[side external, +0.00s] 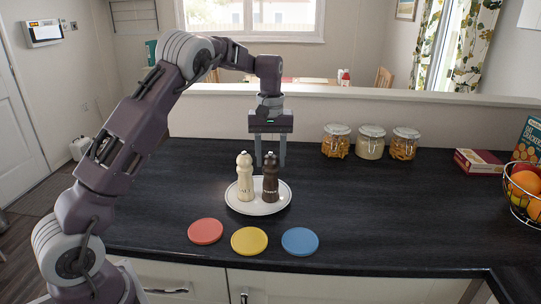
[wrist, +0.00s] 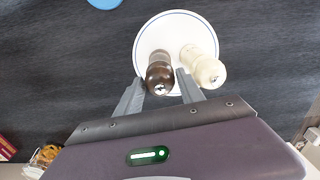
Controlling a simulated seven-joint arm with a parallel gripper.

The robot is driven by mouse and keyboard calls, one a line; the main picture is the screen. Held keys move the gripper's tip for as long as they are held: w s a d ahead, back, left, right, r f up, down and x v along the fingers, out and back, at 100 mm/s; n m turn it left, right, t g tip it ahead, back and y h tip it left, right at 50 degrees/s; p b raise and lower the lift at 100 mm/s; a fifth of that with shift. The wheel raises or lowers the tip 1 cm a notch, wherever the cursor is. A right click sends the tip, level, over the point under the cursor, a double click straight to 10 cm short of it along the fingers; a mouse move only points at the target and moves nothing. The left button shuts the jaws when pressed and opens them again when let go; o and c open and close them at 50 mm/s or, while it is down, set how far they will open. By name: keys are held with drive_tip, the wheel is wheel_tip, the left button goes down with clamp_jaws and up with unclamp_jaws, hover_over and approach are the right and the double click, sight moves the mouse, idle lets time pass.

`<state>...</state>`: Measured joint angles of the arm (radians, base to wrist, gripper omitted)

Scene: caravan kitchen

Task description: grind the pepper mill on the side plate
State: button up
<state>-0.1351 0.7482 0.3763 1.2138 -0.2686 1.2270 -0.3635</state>
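The dark brown pepper mill (side external: 270,183) stands upright on the white side plate (side external: 268,209), to the right of a cream salt mill (side external: 244,183). My gripper (side external: 270,165) points down at the pepper mill with its fingers open and apart. In the wrist view the pepper mill (wrist: 159,70) shows between the two fingertips, with a gap at each side; the cream mill (wrist: 203,68) is outside, beside the right finger. The plate (wrist: 150,36) has a thin blue line around its rim. I cannot tell how far the fingertips reach down beside the mill's top.
Red (side external: 205,231), yellow (side external: 249,241) and blue (side external: 300,241) coasters lie in front of the plate. Glass jars (side external: 369,143) stand at the back right. The dark counter is clear right of the plate.

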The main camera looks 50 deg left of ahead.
drive_tip(key=c, duration=0.7)
drive_tip(key=n, duration=1.9)
drive_tip(key=shift+n, duration=0.3)
drive_tip(key=n, duration=0.5)
drive_tip(key=shift+n, duration=0.3)
drive_tip(key=shift+r, duration=0.1)
